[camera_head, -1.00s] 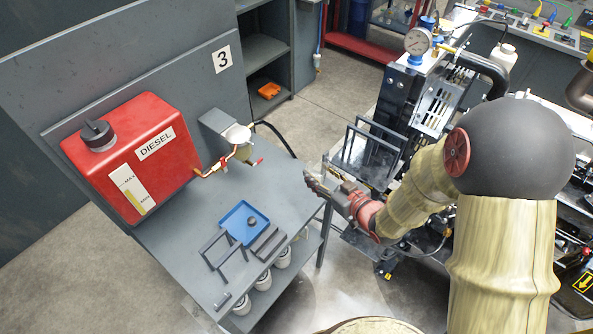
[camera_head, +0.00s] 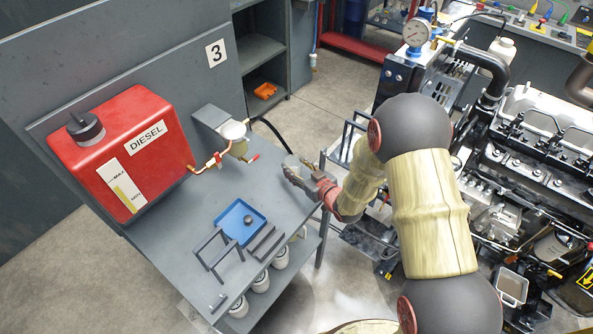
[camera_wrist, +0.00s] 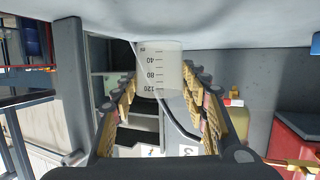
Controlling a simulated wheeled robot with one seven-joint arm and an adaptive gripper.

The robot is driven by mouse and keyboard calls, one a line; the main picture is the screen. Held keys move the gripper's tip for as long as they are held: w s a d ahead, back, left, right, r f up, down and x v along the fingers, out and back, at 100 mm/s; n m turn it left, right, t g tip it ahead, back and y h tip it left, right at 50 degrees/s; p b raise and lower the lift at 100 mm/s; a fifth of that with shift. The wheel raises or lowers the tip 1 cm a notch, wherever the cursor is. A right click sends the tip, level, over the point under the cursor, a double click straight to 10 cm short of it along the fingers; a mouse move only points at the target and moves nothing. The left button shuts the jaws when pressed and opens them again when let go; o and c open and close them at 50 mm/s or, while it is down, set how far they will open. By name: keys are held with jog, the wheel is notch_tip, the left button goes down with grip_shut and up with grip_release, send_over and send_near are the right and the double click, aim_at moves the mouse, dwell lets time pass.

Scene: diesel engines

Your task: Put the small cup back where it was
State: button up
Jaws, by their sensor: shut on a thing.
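In the wrist view the cup is pale and translucent, with a printed scale of 40, 80 and 120, and stands between the two fingers.
The red diesel tank (camera_head: 125,155), white-topped filter (camera_head: 234,131) and its pipe with a red valve handle are at the bench's back. A blue tray (camera_head: 228,217) with a small dark round part, a frame (camera_head: 212,252) and dark blocks lie in front. The engine (camera_head: 515,170) is to the right.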

jog(key=shift+f, duration=0.65)
jog(key=shift+f, duration=0.15)
jog(key=o, duration=1)
jog(key=p+v, duration=0.1)
jog(key=v, duration=1.1)
jog(key=shift+p, duration=0.35)
